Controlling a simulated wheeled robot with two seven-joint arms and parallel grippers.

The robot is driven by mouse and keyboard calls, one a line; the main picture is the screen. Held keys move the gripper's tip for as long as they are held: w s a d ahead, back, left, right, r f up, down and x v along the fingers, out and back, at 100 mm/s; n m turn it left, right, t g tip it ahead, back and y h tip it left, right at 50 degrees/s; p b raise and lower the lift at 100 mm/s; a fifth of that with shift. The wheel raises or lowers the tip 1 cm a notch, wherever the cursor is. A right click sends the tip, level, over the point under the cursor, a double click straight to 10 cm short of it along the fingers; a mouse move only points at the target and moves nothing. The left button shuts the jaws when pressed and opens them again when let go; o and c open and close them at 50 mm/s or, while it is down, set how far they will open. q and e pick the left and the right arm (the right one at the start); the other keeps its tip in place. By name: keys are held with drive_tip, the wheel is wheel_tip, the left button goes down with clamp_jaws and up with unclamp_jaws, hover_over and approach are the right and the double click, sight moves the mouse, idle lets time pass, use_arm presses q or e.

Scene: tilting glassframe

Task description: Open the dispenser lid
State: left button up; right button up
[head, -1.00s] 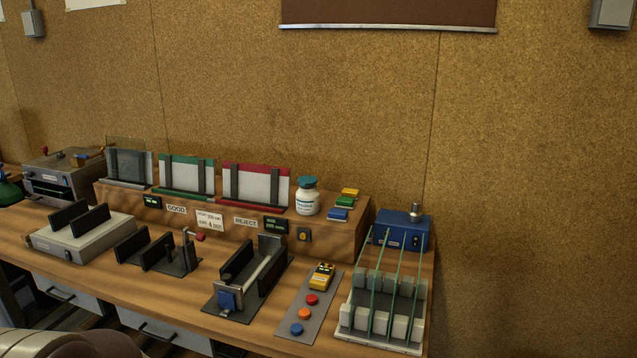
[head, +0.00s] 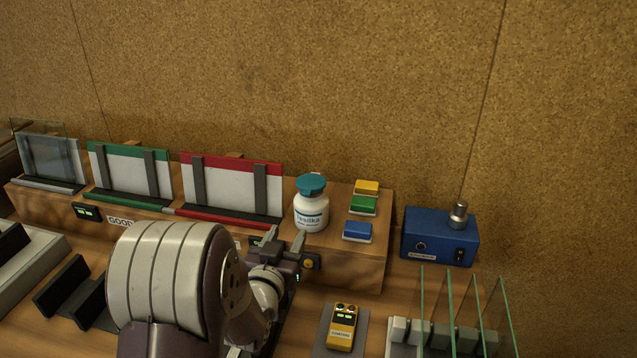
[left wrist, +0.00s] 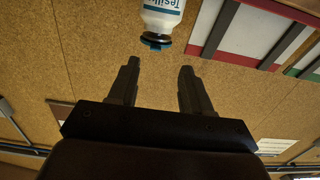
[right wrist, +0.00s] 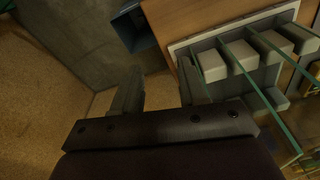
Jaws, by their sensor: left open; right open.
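The dispenser is a white bottle (head: 311,213) with a teal lid (head: 311,184), upright on the raised wooden shelf. The lid is on the bottle. In the left wrist view the bottle (left wrist: 163,17) appears upside down, with its lid (left wrist: 156,42) beyond and between my fingertips. My left gripper (head: 287,239) is open and empty, just in front and to the left of the bottle, apart from it. My left gripper (left wrist: 157,68) shows both fingers spread in its own view. My right gripper (right wrist: 160,78) is open and empty, near the slotted glass rack (right wrist: 212,66).
Red (head: 232,160) and green (head: 130,150) framed panels stand left of the bottle. Yellow, green and blue blocks (head: 357,231) lie to its right. A blue box (head: 440,237) and upright glass panes (head: 470,310) are farther right. Above the bottle is clear.

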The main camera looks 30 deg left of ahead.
sight(305, 195)
use_arm(q)
drive_tip(key=shift+t, duration=0.3)
drive_tip(key=p+x, duration=0.1)
drive_tip(key=x, duration=0.2)
drive_tip(key=r+p+x, duration=0.1)
drive_tip(key=x, duration=0.7)
drive_tip(key=shift+w+d+r+p, duration=0.15)
drive_tip(key=shift+d+r+p, duration=0.15)
drive_tip(key=shift+p, duration=0.1)
drive_tip(key=shift+w+a, duration=0.15)
use_arm(e)
drive_tip(key=r, duration=0.2)
drive_tip(key=shift+s+d+r, duration=0.35)
drive_tip(key=shift+s+r, duration=0.05)
use_arm(q)
drive_tip(key=shift+f, duration=0.1)
clamp_jaws()
